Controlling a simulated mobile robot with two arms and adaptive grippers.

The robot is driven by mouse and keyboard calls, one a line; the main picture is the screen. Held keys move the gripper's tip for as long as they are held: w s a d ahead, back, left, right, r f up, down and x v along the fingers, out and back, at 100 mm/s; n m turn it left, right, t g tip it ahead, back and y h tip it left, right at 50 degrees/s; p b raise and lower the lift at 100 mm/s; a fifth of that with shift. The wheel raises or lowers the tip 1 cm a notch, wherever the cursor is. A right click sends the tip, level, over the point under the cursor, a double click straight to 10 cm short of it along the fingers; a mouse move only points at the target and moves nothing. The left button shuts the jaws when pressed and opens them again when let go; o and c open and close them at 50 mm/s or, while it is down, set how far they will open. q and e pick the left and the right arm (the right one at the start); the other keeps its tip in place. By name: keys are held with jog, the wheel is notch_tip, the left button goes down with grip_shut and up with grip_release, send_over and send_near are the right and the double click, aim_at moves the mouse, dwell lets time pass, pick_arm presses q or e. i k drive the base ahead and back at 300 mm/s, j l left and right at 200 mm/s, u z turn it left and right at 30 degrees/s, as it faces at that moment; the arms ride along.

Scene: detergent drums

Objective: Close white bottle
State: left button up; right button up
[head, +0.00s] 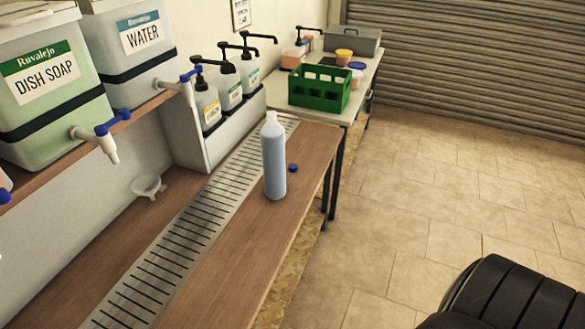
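A white, translucent bottle (273,162) with a bluish tint stands upright on the wooden counter (240,262), beside the metal drain grate. Its narrow neck at the top shows no cap. A small blue cap (293,168) lies on the wood just right of the bottle, apart from it. Neither my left gripper nor my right gripper shows in the head view.
Dish soap (42,85) and water (142,50) drums with blue-handled taps stand on a shelf at left. Several pump bottles (230,90) stand behind the grate (187,235). A green crate (319,90) sits on the far table. The counter's front half is clear.

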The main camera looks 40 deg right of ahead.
aim_at(272, 134)
jog(key=k+l, duration=1.2)
jog(key=l, duration=0.15)
